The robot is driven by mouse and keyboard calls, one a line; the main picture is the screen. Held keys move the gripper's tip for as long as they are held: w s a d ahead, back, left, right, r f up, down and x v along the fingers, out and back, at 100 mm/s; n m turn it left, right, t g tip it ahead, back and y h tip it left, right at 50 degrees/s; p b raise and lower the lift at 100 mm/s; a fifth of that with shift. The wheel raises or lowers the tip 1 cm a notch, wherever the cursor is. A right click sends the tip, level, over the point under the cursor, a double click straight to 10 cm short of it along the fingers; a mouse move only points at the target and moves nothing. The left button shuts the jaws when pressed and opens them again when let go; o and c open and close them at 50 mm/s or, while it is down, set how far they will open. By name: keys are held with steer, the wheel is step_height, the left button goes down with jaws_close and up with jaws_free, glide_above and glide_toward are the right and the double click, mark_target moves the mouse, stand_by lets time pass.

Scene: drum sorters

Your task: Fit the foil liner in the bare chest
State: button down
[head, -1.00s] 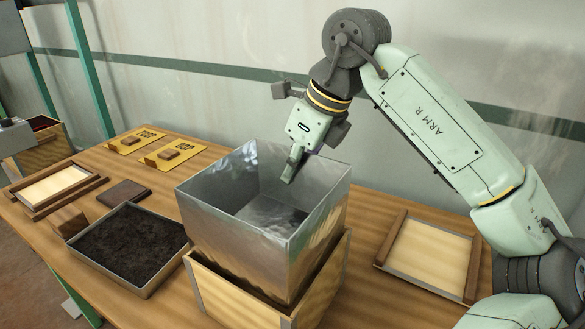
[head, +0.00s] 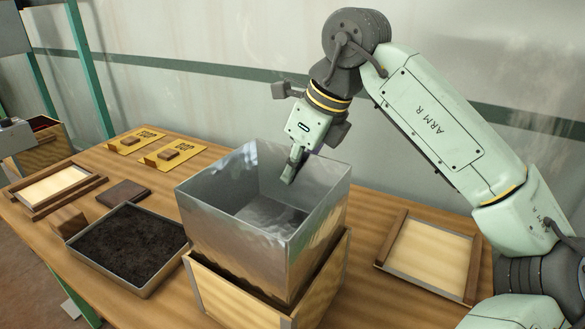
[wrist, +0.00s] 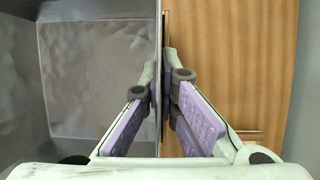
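The foil liner (head: 245,245) is a shiny, open-topped metal box. It stands upright over the wooden chest (head: 225,300), with most of its height above the chest's rim. How far its lower end reaches inside is hidden by the chest's walls. My gripper (head: 291,170) is at the liner's back right wall. In the wrist view, my gripper (wrist: 161,85) is shut on that thin wall, one finger on each side. The liner's grey inside (wrist: 95,75) shows on the left of the wall, empty as far as I see.
A tray of dark soil (head: 130,245) stands close left of the chest. Yellow cards (head: 170,153) with small blocks lie behind it. Wood-framed pale panels lie at the far left (head: 55,186) and at the right (head: 430,252). Bare tabletop (head: 365,215) shows right of the chest.

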mark_target(288, 204)
steer(key=shift+f+b, duration=2.15)
steer(key=shift+f, duration=0.65)
steer(key=c, duration=2.3)
jaws_free()
steer(key=o, duration=0.6)
steer(key=shift+r, duration=0.1)
steer(key=v, duration=1.1)
steer(key=shift+d+r, duration=0.15)
steer(key=shift+r, duration=0.25)
